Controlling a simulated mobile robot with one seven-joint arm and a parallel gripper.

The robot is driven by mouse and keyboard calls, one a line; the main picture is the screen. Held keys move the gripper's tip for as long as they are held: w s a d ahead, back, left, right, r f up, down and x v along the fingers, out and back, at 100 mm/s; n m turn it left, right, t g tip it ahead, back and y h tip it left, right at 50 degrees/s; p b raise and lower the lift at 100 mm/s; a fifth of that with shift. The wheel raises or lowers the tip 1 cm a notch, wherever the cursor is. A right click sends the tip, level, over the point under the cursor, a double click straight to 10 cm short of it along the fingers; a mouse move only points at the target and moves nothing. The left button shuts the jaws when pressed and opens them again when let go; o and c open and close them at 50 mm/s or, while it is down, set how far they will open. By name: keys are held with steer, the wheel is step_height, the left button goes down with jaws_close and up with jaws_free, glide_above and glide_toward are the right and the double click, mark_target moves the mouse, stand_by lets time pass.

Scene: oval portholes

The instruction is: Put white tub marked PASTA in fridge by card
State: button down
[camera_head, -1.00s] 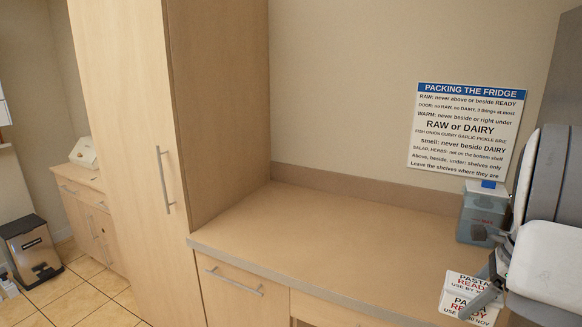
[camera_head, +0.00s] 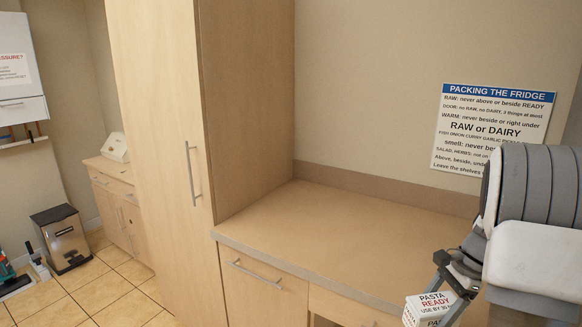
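The white tub marked PASTA, READY, USE BY 30 (camera_head: 424,304) is at the bottom right, cut by the picture's lower edge. My gripper (camera_head: 450,298) is shut on it, one dark finger across its right side; the other finger is hard to see. The card headed PACKING THE FRIDGE (camera_head: 492,118) is on the wall. It says RAW never above or beside READY, and DOOR no RAW, no DAIRY, 3 things at most. My arm covers its lower right. No open fridge shows; a tall wooden cabinet (camera_head: 157,130) with a handle is closed.
A bare wooden counter (camera_head: 340,225) runs right of the cabinet, with closed fronts below. At the left are a pedal bin (camera_head: 62,240), a low drawer unit (camera_head: 115,195) with a white box (camera_head: 115,147), and open tiled floor (camera_head: 95,290).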

steer(key=w+a+f+n+g+h, duration=0.1)
steer(key=a+f+n, duration=0.3)
steer(key=a+n, duration=0.4)
steer(key=w+a+f+n+g+h, duration=0.1)
steer(key=a+f+n+g+h, duration=0.2)
steer(key=a+n, duration=0.6)
steer(key=a+f, duration=0.2)
steer(key=a, duration=0.1)
steer(key=shift+w+a+f+n+h, duration=0.15)
steer(key=shift+a+n+h, duration=0.15)
steer(key=shift+a, duration=0.05)
